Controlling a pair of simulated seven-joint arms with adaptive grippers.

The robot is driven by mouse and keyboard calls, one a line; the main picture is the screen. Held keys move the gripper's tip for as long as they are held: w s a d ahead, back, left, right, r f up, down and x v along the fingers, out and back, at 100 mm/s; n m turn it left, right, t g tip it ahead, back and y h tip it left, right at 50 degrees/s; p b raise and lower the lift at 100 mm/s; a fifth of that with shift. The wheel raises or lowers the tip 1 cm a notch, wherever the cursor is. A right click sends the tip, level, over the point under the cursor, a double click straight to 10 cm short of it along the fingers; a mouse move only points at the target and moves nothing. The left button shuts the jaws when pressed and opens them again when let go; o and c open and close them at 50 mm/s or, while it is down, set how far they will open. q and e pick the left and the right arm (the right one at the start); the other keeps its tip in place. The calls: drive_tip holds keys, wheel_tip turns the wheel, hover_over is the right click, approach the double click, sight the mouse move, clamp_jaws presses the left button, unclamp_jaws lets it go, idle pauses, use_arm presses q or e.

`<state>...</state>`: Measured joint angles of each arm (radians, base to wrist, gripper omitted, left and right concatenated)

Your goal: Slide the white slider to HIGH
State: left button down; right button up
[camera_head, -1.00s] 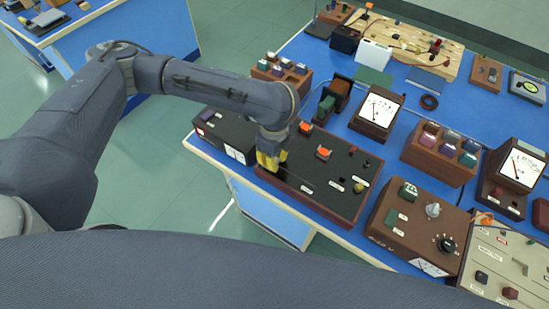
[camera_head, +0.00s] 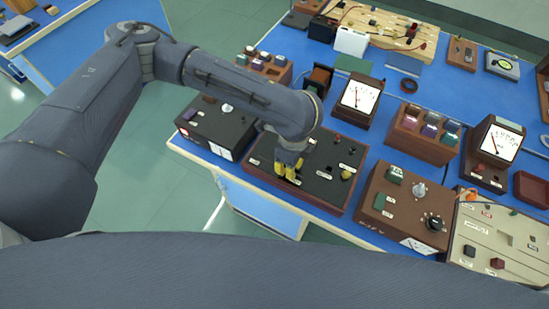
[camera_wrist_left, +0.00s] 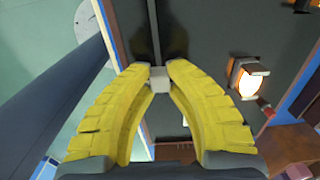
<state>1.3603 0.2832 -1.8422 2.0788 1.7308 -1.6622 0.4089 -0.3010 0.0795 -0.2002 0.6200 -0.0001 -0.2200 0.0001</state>
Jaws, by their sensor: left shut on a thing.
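The white slider (camera_wrist_left: 159,78) is a small pale block between the yellow fingertips in the left wrist view, on a dark panel with a slot running away from it. My left gripper (camera_head: 287,172) is shut on the slider, low over the left part of the black wood-edged panel (camera_head: 318,160). The fingers hide the slider in the head view. Small white labels lie on the panel near the fingers, too small to read, so I cannot tell which one is HIGH. My right gripper is not in view.
A black box (camera_head: 215,125) with a knob stands left of the panel. A brown box (camera_head: 405,210) with dials stands at its right. A lit lamp (camera_wrist_left: 247,80) sits on the panel right of the fingers. A meter (camera_head: 358,100) stands behind.

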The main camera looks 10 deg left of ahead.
sight(299, 176)
use_arm(q)
drive_tip(key=shift+s+d, duration=0.3)
drive_tip(key=shift+d, duration=0.4)
drive_tip(key=shift+s+d, duration=0.25)
drive_tip(key=shift+d, duration=0.45)
drive_tip(key=c, duration=1.3)
unclamp_jaws()
drive_tip(key=shift+d, duration=0.1)
drive_tip(key=shift+r, duration=0.15)
drive_tip(key=shift+r, duration=0.3)
wheel_tip(299, 176, up, 11)
drive_tip(key=shift+r, duration=0.1)
